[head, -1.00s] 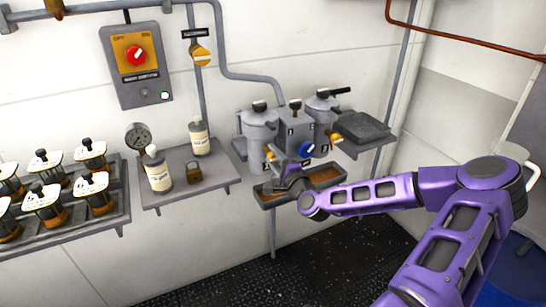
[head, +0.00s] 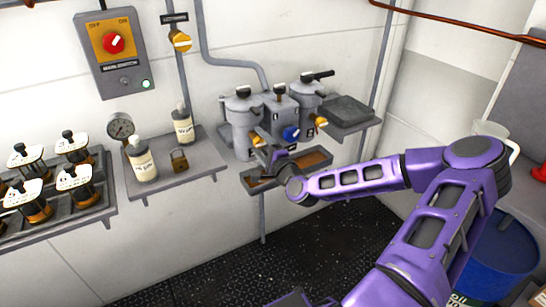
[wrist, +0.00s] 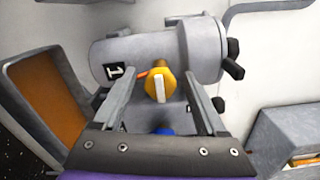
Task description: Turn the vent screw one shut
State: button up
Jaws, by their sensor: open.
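The grey canister marked 1 (head: 241,114) stands on the wall unit, with a yellow knob (head: 257,139) low on its front. In the wrist view the canister (wrist: 140,50) lies sideways, and the yellow knob (wrist: 158,85) with a white bar shows between my fingers. No label in view names the vent screw; I take it to be this knob. My gripper (head: 272,156) is open just in front of the knob; in the wrist view its two fingers (wrist: 159,84) stand either side of it, with gaps. A black part sits on the canister's lid (head: 243,92).
A blue knob (head: 291,133) sits on the middle block, and a second yellow knob (head: 321,122) on the right canister (head: 306,105). A tray with a brown inside (head: 315,160) lies below my gripper. A shelf with bottles and a padlock (head: 180,160) is to the left.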

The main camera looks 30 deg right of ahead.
jog(key=s+p, duration=0.1)
jog(key=s, duration=1.5)
jog(key=shift+s+d+p, duration=0.25)
jog(key=shift+s+p, duration=0.05)
jog(key=shift+p, duration=0.1)
